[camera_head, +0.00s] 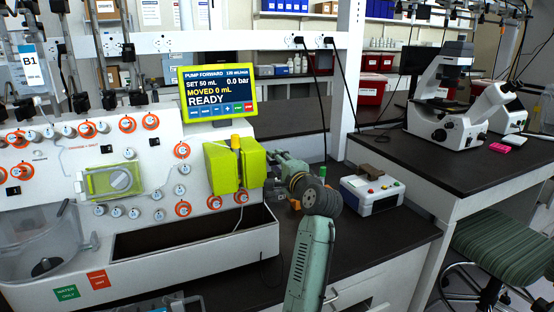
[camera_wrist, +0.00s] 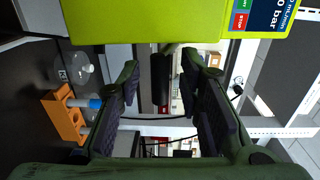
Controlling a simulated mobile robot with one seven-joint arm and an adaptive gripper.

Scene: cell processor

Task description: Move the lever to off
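The white cell processor (camera_head: 200,235) fills the left of the head view, with a lime-green block (camera_head: 221,167) on its front and a screen (camera_head: 213,92) reading READY above. My gripper (camera_head: 272,168) is at the right side of this block. The wrist view shows my gripper (camera_wrist: 164,92) open, its two dark padded fingers apart. A dark, narrow, handle-like piece (camera_wrist: 161,80) shows between the fingers; I cannot tell whether it is the lever or how far off it is. No lever is clearly seen in the head view; my gripper may hide it.
A white box with coloured buttons (camera_head: 372,193) stands right of my arm. An orange rack (camera_wrist: 66,116) with a blue-capped tube is beside the gripper. A microscope (camera_head: 440,95) stands on the right bench.

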